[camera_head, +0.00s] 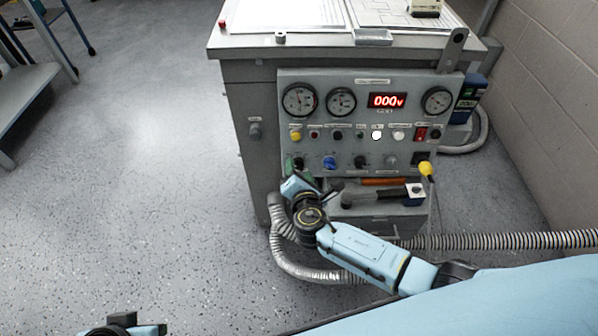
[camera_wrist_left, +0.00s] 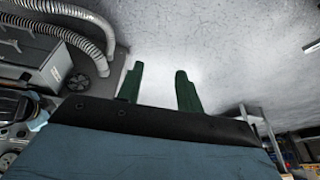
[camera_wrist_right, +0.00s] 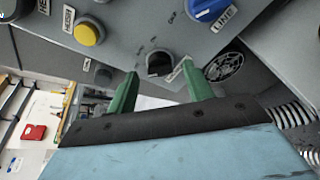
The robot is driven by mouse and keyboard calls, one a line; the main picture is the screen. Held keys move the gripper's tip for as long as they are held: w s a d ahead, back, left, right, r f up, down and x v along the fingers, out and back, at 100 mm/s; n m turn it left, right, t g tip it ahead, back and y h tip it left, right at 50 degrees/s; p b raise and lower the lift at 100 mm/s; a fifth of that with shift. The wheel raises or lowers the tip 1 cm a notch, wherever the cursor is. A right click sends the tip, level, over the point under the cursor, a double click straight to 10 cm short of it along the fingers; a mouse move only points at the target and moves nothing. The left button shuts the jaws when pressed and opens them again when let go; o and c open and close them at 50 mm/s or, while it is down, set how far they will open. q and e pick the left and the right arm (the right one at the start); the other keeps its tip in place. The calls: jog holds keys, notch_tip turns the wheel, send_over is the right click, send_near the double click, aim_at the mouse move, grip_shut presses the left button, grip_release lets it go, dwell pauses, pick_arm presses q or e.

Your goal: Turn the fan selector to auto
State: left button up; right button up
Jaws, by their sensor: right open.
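The control panel (camera_head: 345,112) on the front of the grey cabinet carries gauges, buttons and a lower row of knobs. In the right wrist view a black knob (camera_wrist_right: 158,62) sits at the panel's edge; its label is partly covered, so I cannot read that it is the fan selector. My right gripper (camera_head: 293,166) is at the lower left of the panel. Its green fingers (camera_wrist_right: 160,76) are apart, one on each side of the black knob in view; contact cannot be told. My left gripper's fingers (camera_wrist_left: 160,76) are apart and empty, over the floor.
A blue knob (camera_head: 329,162) is right of my right gripper, and a yellow button (camera_head: 296,136) is above it. A tray with tools (camera_head: 383,193) juts out below the panel. A ribbed hose (camera_head: 285,250) runs in front of the cabinet.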

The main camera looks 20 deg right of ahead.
jog(key=shift+x, duration=0.85)
pick_arm(q)
jog(key=shift+w+d+r+t, duration=0.35)
jog(key=shift+w+r+t, duration=0.15)
jog(key=shift+w+r, duration=0.15)
